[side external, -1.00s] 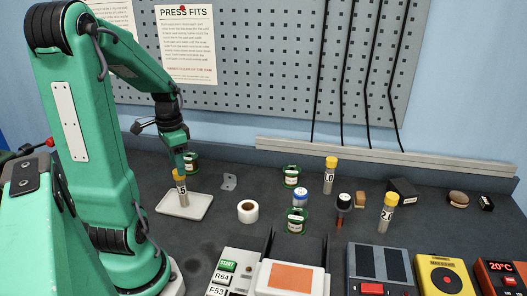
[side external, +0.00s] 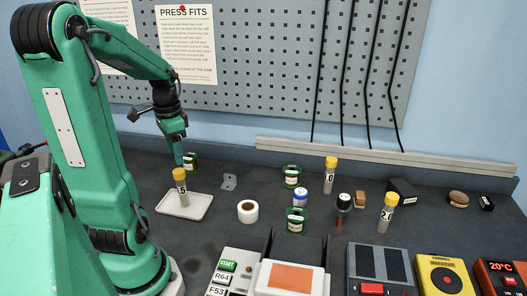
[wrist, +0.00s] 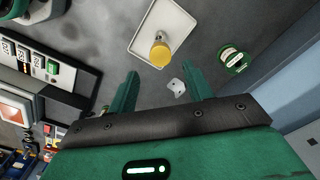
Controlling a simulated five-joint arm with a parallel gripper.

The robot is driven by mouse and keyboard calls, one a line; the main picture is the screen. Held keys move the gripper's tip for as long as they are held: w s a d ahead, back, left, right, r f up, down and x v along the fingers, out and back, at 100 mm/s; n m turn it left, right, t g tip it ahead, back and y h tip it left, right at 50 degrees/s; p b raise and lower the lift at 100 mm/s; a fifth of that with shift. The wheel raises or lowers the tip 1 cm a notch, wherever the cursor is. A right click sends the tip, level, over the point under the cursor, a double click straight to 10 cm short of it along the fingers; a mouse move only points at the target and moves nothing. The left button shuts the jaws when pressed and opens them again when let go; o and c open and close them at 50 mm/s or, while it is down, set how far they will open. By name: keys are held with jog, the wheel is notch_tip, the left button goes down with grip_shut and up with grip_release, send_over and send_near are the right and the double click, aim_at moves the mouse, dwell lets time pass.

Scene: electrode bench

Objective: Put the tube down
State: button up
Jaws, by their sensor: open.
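The tube (side external: 182,188) has a yellow cap and a label ending in 5. It stands upright on a white tray (side external: 203,207) left of the middle of the bench. In the wrist view the yellow cap (wrist: 160,54) shows from above, beyond my fingertips, with the white tray (wrist: 144,19) under it. My gripper (side external: 180,160) is open and empty, above the tube and apart from it. In the wrist view its two green fingers (wrist: 161,80) are spread, with only bench and a small grey plate between them.
Two other yellow-capped tubes (side external: 331,175) (side external: 388,212) stand to the right. Devices (side external: 380,270) line the front.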

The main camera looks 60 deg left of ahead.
jog(key=shift+w+d+r, duration=0.25)
jog(key=shift+w+d, duration=0.1)
jog(key=shift+d, duration=0.1)
jog(key=w+d+r+t, duration=0.1)
jog(key=d+r+t, duration=0.1)
jog(key=d, duration=0.9)
jog(key=w+d+r+t, duration=0.2)
jog(key=d+r+t, duration=0.1)
jog(key=d, duration=0.9)
jog(key=shift+w+r+t, duration=0.2)
jog(key=shift+r+t, duration=0.1)
jog(key=shift+r, duration=0.6)
